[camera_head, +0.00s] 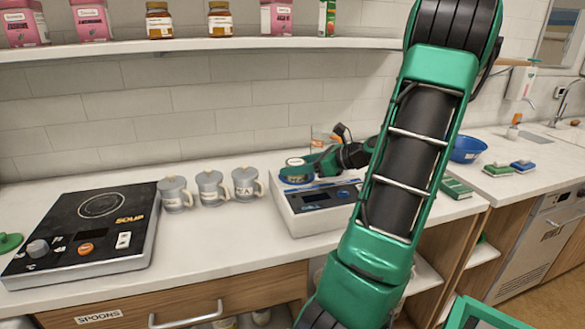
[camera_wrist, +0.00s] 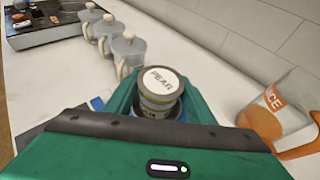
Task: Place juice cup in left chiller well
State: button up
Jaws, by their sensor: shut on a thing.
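The juice cup (camera_head: 295,162) is a small round cup with a white lid. In the wrist view the lid of the cup (camera_wrist: 161,80) reads PEAR. My gripper (camera_head: 305,169) is shut on its sides, and the green fingers also show around it in the wrist view (camera_wrist: 160,92). The chiller (camera_head: 310,221) is a white box with a dark display on its front. The cup is upright at its left end, at a blue ring (camera_head: 296,181). I cannot tell how deep it sits in the well. My gripper and arm hide the chiller's right part.
A clear pitcher marked JUICE with an orange handle (camera_wrist: 280,108) stands close to my gripper. Three lidded grey mugs (camera_head: 210,188) stand left of the chiller. A black SOUP hob (camera_head: 90,232) lies further left. The counter front between them is clear.

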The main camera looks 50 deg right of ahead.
jog(key=shift+f, duration=0.1)
jog(key=o, duration=1.2)
jog(key=shift+s+d+r, duration=0.1)
jog(key=shift+s+r, duration=0.1)
jog(key=v, duration=1.1)
jog(key=shift+s, duration=0.3)
